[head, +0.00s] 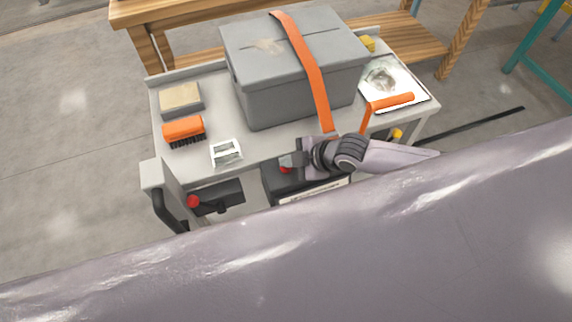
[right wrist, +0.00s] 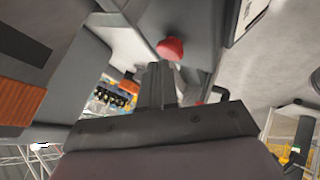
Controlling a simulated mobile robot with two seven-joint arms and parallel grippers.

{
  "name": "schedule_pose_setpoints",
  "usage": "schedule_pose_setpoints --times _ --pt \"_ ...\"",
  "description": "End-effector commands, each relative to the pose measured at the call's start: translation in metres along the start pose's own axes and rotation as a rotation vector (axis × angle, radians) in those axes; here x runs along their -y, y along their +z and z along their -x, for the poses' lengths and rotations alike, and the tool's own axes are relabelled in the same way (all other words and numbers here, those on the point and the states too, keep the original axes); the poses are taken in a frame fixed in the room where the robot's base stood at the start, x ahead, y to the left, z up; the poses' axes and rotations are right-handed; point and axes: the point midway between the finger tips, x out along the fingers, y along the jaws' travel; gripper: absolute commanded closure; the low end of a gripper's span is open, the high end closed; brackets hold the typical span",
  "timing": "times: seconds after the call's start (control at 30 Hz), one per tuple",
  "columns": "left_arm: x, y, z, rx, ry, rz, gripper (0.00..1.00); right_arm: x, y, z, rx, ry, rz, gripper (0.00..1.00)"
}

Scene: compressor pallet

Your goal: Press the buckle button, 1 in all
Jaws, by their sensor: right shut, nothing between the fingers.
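A red button (head: 285,169) sits on a dark grey buckle housing (head: 272,186) at the front edge of the cart, partly covered by my right gripper. My right gripper (head: 289,160) is shut and empty, with its fingertips right by the button. In the right wrist view the red button (right wrist: 170,48) lies just beyond the tips of the closed fingers (right wrist: 161,72). I cannot tell whether they touch. An orange strap (head: 306,66) runs over a grey lidded case (head: 290,90) and down its front. My left gripper is not in view.
On the grey cart (head: 200,171) are an orange brush (head: 183,130), a tan block (head: 180,97), a small white tray (head: 226,152) and an orange-handled tool (head: 390,102). Another red knob (head: 193,201) is at the cart's front left. A wooden bench (head: 190,14) stands behind.

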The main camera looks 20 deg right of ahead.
Motion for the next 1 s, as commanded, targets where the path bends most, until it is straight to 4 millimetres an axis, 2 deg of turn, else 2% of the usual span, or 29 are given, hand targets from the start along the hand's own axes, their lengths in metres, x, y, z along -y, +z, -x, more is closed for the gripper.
schedule_pose_setpoints --times 1.0 --pt "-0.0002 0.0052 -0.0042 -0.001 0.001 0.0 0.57 0.0055 0.0053 -0.0067 0.002 -0.002 0.0 1.0"
